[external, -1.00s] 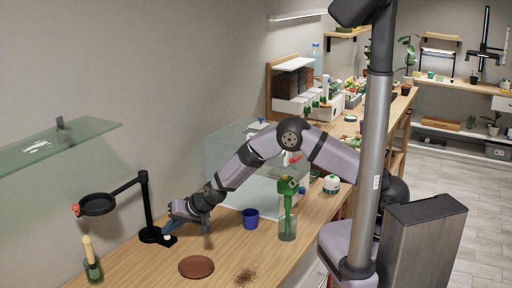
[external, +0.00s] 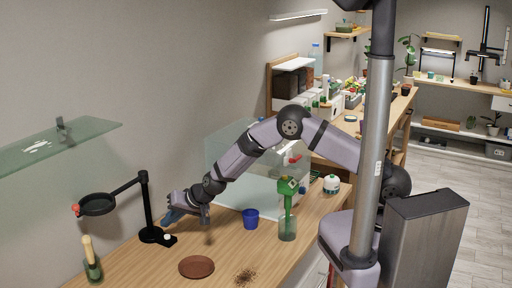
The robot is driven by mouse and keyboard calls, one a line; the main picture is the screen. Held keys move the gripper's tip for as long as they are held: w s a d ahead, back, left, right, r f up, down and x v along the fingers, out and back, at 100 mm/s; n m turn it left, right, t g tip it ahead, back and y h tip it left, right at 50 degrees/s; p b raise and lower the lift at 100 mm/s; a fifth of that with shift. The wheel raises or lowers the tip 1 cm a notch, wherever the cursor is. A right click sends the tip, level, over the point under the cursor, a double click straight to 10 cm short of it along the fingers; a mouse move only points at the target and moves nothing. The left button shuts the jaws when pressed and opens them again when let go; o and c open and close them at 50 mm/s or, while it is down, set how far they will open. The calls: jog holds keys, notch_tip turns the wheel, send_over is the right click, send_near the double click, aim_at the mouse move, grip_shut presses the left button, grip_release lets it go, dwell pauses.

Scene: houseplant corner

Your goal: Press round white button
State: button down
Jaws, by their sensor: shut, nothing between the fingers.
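The round white button (external: 168,237) is a small pale disc on a flat black plate at the foot of the black stand (external: 149,200). My gripper (external: 170,217) is shut and empty, with its bluish fingertips pointing down and left. In the picture it is just above the button, apart from it, and close to the right of the stand's post. The button is in plain sight; whether it is pressed in is too small to tell.
A black ring with a red knob (external: 76,210) reaches left from the stand. A brown saucer (external: 197,267), scattered soil (external: 246,277), a blue pot (external: 251,219) and a glass jar with a green tool (external: 288,228) are on the wooden bench.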

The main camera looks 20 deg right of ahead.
notch_tip(320, 180, up, 4)
jog(key=p, duration=0.3)
jog(key=shift+r, duration=0.1)
dwell(0.3)
